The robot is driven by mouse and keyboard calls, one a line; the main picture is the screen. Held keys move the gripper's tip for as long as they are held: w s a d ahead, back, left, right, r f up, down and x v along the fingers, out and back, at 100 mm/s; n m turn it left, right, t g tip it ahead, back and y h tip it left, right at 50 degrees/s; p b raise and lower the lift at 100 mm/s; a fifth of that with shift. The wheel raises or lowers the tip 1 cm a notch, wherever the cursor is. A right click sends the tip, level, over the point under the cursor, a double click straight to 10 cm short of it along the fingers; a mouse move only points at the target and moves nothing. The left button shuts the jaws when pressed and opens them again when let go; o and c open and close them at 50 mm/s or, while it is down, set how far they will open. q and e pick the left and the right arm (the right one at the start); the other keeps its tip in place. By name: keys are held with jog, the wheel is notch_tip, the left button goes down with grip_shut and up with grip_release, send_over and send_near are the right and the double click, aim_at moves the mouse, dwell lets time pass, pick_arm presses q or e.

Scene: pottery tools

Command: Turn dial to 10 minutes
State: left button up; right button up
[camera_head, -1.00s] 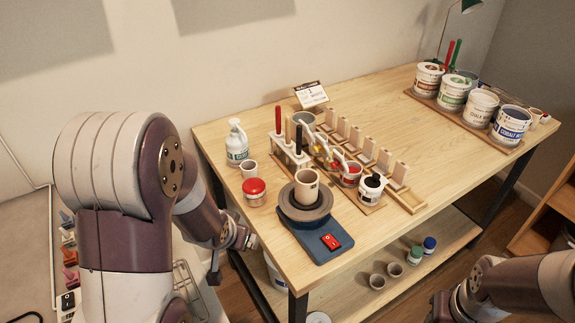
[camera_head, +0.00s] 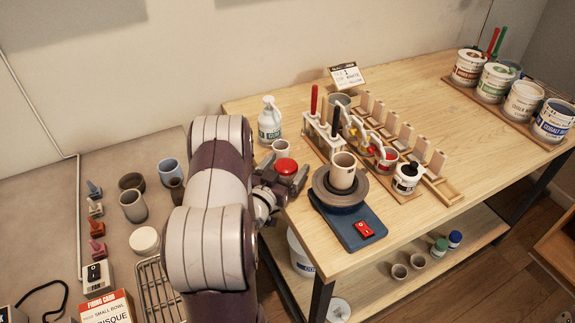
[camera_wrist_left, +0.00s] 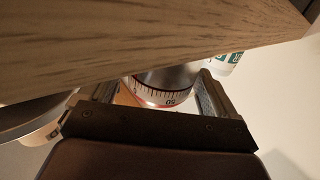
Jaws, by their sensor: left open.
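The dial is a round timer with a red top (camera_head: 286,166), standing near the left edge of the wooden table. Its scale band with small marks and numbers shows in the left wrist view (camera_wrist_left: 165,85); the set value is too unclear to read. My left gripper (camera_head: 283,177) is open at the timer, with one finger on each side of it. In the left wrist view its two fingers (camera_wrist_left: 157,97) flank the scale band with the timer between them. Contact cannot be told. My right gripper is out of view.
A blue pottery wheel (camera_head: 345,225) with a cup and red switch stands right of the timer. A white pump bottle (camera_head: 269,122) and small cup (camera_head: 281,149) stand behind it. A tool rack (camera_head: 322,135) and glaze jar (camera_head: 407,179) are farther right.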

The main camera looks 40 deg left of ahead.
pick_arm(q)
jog(key=shift+c, duration=0.3)
jog(key=c, duration=0.9)
jog(key=shift+h, duration=0.3)
jog(key=m+h+b, duration=0.1)
jog(key=m+h, duration=0.1)
jog(key=shift+a+h, duration=0.1)
jog(key=shift+h, duration=0.3)
jog(key=shift+m+h, duration=0.6)
jog(key=shift+h, duration=0.2)
